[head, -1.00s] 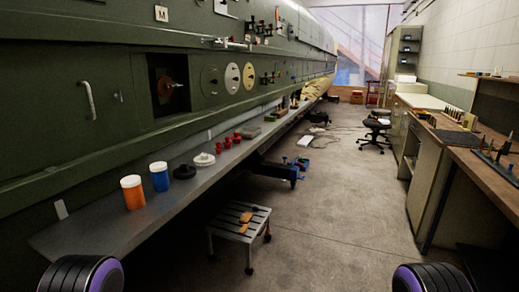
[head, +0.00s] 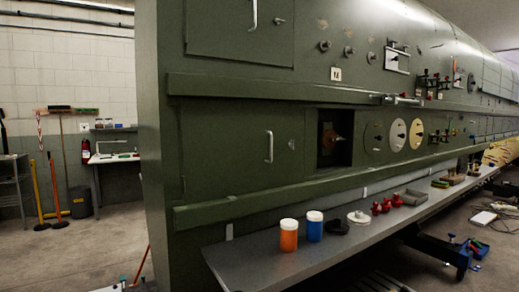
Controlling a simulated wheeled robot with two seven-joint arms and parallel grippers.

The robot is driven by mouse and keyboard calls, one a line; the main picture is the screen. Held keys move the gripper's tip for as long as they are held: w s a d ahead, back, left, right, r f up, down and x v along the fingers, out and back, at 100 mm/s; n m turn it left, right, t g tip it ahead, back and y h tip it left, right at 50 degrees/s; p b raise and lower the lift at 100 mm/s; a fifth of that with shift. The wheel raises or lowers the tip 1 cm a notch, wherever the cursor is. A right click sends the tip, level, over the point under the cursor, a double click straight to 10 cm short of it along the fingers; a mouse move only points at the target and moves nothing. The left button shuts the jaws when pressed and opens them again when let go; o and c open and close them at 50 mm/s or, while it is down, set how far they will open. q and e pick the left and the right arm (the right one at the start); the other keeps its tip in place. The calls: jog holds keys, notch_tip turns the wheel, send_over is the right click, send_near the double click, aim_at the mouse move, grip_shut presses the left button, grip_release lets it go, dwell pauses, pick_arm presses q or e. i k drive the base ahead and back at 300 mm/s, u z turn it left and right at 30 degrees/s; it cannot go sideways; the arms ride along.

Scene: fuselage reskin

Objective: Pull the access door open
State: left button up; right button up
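A green access door (head: 225,153) lies flush in the lower row of the green fuselage side, and looks shut. A pale vertical bar handle (head: 269,146) stands on its right part. Another flat green panel (head: 222,30) above it carries a similar handle (head: 254,13), cut off by the top edge. I cannot tell which of the two the task means. Neither of my grippers shows in the head view.
A grey shelf (head: 262,265) along the fuselage holds an orange jar (head: 289,236), a blue jar (head: 314,227) and several small parts. Right of the lower door is an open square recess (head: 334,139). Open floor (head: 85,252) lies to the left.

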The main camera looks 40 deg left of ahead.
aim_at(228, 148)
jog(key=u, duration=0.05)
jog(key=k, duration=1.05)
jog(key=u, duration=0.05)
jog(key=i, duration=0.55)
jog(key=u, duration=0.4)
